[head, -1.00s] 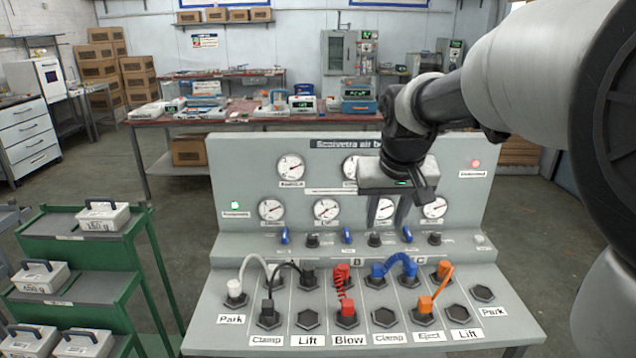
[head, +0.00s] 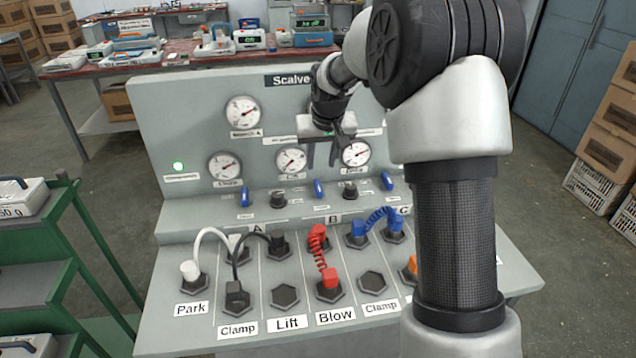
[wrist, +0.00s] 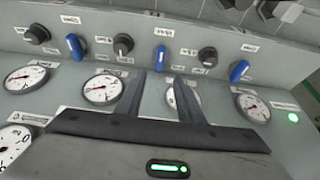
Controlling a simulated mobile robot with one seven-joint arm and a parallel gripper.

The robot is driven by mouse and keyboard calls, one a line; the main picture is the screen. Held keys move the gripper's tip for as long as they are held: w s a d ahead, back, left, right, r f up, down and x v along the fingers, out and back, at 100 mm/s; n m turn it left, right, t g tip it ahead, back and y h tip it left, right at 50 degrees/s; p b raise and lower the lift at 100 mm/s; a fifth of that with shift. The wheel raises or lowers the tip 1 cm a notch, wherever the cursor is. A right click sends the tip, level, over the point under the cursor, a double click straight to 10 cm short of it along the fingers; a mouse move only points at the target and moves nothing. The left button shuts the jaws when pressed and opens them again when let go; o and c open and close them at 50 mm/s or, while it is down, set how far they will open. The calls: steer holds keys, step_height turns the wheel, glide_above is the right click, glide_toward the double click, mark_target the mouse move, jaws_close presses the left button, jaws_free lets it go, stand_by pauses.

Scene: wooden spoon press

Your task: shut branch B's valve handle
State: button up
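Several small blue valve handles stand along the ledge of the grey panel. The middle one (head: 318,188), above the letter B, appears to be branch B's; it stands about upright. In the wrist view, turned round relative to the head view, this middle handle (wrist: 162,57) lies beyond my fingertips, roughly between their lines. My gripper (head: 322,155) hangs in front of the gauges, above and behind the handle, not touching it. Its two fingers (wrist: 160,80) are apart with nothing between them.
Black knobs (head: 349,191) stand between the handles. Below, red (head: 318,258), blue and black hoses plug into hexagonal sockets. Gauges (head: 291,160) line the upright panel. A green shelf rack (head: 40,270) stands at left. My arm hides the panel's right part.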

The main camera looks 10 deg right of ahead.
mark_target(318, 185)
steer(key=b+x, duration=0.1)
steer(key=x, duration=1)
steer(key=shift+w+f, duration=0.15)
steer(key=shift+w, duration=0.05)
jaws_close()
steer(key=shift+a+m, duration=0.1)
steer(key=shift+m, duration=0.2)
steer(key=shift+a+m+h+b, duration=0.1)
steer(key=shift+m+h+b, duration=0.35)
steer(key=shift+m, duration=0.55)
steer(key=m+h, duration=0.1)
steer(key=m, duration=0.2)
steer(key=shift+a+m+h, duration=0.1)
steer(key=shift+m+h, duration=0.15)
steer(key=shift+m, duration=0.05)
steer(key=m+g+p, duration=0.1)
steer(key=m, duration=0.1)
steer(key=m+g+h, duration=0.1)
steer(key=m, duration=0.2)
steer(key=shift+w+m+h+p, duration=0.15)
steer(key=shift+m+h+p, duration=0.15)
steer(key=shift+p, duration=0.1)
